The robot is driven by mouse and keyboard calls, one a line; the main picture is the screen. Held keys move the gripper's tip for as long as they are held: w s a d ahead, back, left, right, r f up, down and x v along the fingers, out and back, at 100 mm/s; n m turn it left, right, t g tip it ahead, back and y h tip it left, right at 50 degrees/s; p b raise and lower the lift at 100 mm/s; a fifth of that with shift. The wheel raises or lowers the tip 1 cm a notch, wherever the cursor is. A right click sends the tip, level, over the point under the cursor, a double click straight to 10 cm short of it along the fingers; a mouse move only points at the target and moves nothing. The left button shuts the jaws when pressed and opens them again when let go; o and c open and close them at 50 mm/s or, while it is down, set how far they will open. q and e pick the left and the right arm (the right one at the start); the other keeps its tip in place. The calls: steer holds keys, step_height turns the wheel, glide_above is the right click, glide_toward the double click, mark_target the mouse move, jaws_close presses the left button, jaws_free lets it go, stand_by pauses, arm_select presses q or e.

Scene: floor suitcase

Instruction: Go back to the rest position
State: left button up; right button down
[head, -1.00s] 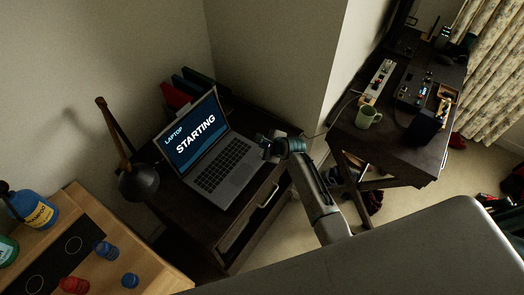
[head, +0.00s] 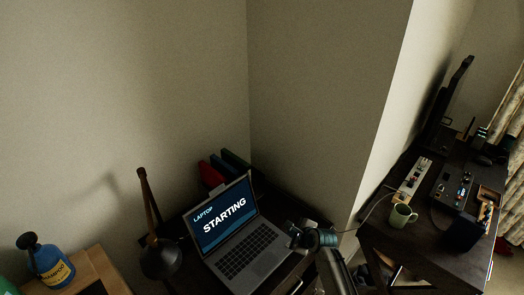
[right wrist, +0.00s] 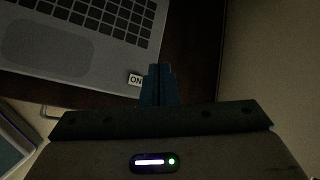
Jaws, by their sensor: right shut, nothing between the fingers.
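My right gripper (head: 297,236) is beside the right edge of the open laptop (head: 238,252) on the dark desk. Its fingers are shut with nothing between them. In the right wrist view, the closed fingertips (right wrist: 159,72) are close to a small white label reading "ON" (right wrist: 135,80) at the laptop's corner. I cannot tell whether they touch the laptop. The laptop screen shows "LAPTOP STARTING". My left gripper is not in view.
A dark desk lamp (head: 160,258) stands left of the laptop, with books (head: 212,174) behind it. A blue shampoo bottle (head: 46,262) is at the lower left. A green mug (head: 402,215) and a power strip (head: 414,180) are on the right desk. Walls rise close behind.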

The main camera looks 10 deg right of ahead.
steer(key=s+d+r+n+g+h, duration=0.15)
steer(key=s+r+n, duration=0.25)
steer(key=s+n, duration=0.65)
steer(key=s+d+r+n+g+h, duration=0.15)
steer(key=s+d+r+n, duration=0.35)
steer(key=s, duration=1)
steer(key=s+d+r+n+g+h, duration=0.1)
steer(key=s+r+n+g, duration=0.15)
steer(key=s+n, duration=0.85)
step_height(320, 180, down, 38)
steer(key=s+d+m+b, duration=0.2)
steer(key=d+m+b, duration=0.1)
steer(key=b, duration=0.5)
steer(key=s+f+g+b, duration=0.1)
steer(key=s+f+b, duration=0.2)
steer(key=s+f, duration=0.6)
steer(key=s+f+g+b, duration=0.1)
steer(key=s+f+b, duration=0.2)
steer(key=s+f, duration=0.7)
step_height(320, 180, down, 7)
steer(key=shift+d+r, duration=0.15)
steer(key=shift+d, duration=0.3)
